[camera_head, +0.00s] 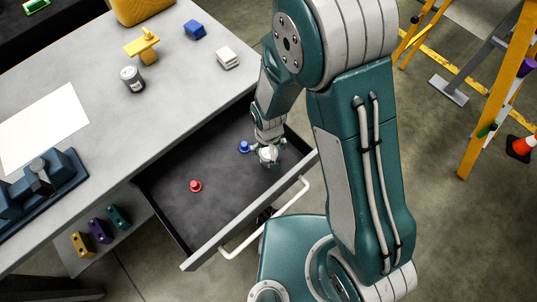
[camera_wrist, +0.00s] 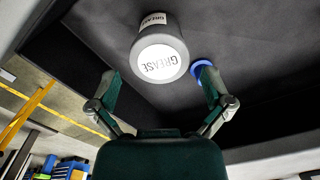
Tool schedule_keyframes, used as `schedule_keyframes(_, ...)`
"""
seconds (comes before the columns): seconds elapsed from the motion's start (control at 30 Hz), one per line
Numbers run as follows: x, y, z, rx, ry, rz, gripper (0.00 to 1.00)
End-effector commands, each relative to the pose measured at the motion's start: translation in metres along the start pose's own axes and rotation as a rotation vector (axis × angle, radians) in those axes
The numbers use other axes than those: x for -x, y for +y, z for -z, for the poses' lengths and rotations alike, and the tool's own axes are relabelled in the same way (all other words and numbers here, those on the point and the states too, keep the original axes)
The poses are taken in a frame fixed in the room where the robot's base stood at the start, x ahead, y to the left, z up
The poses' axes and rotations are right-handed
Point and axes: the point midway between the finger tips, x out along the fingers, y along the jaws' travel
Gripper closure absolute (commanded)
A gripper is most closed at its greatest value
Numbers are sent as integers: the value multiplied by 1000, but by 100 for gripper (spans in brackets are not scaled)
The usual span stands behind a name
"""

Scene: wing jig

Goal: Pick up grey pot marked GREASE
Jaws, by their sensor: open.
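The grey pot marked GREASE (camera_wrist: 160,50) shows in the wrist view, with white labels on its round end and its side. It lies ahead of my gripper (camera_wrist: 159,82), roughly centred between the two spread fingers. The fingers are open and gaps show on both sides of the pot. In the head view my gripper (camera_head: 268,146) reaches down into the open drawer (camera_head: 222,205). A pale round end, apparently the pot (camera_head: 268,155), shows under it, partly hidden by the fingers.
A blue knobbed piece (camera_head: 244,147) stands close beside my gripper; in the wrist view the blue piece (camera_wrist: 201,68) is by the right fingertip. A red knobbed piece (camera_head: 195,186) stands farther left in the drawer. A labelled grey can (camera_head: 132,79) stands on the bench (camera_head: 100,115).

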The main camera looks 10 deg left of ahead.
Motion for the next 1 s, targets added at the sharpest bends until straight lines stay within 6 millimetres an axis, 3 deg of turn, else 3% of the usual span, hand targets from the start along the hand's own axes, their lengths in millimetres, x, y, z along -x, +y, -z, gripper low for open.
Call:
schedule_keyframes(0.43,-48,2,5,1,-1,1,0)
schedule_keyframes(0.73,-54,1,5,1,1,1,0)
schedule_keyframes(0.77,-54,1,5,1,1,1,4)
schedule_keyframes(0.9,-53,1,5,1,2,1,67)
schedule_keyframes(0.93,-53,1,5,1,1,1,74)
schedule_keyframes(1.0,-53,1,5,1,1,1,75)
